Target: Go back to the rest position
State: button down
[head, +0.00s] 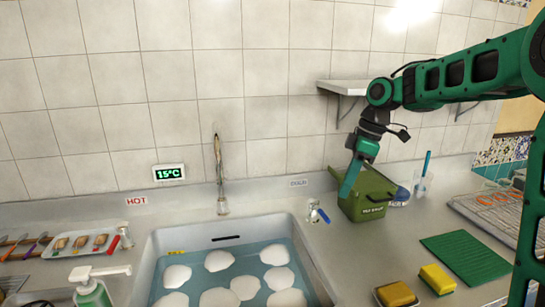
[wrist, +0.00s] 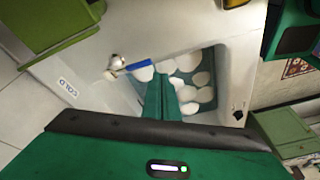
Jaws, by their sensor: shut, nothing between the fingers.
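My green arm reaches in from the right in the head view. My gripper (head: 349,182) points down and to the left, in front of the upper left part of a green box (head: 370,207). I cannot tell whether it touches the box. In the wrist view my gripper (wrist: 158,98) shows its teal fingers together and empty, with the sink behind them.
The sink (head: 150,262) holds water and several white plates (head: 219,260). A blue-handled tap (head: 317,212) stands between sink and box. A yellow sponge (head: 437,279) and a green mat (head: 463,258) lie right. A shelf (head: 350,85) juts out above.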

jog(key=s+d+f+m+h, duration=0.1)
jog(key=s+d+f+m, duration=0.2)
jog(key=s, duration=0.8)
jog(key=s+d+f+m+h, duration=0.1)
jog(key=s+d+f+m, duration=0.1)
jog(key=s+d+m, duration=0.6)
jog(key=s+d+f+m+h, duration=0.1)
jog(key=s+d+f+m, duration=0.2)
jog(key=s, duration=1.2)
jog(key=d+m, duration=0.3)
jog(key=m, duration=0.3)
jog(key=shift+s+d+f+m, duration=0.15)
jog(key=shift+s+f+m, duration=0.15)
jog(key=shift+s+m, duration=0.1)
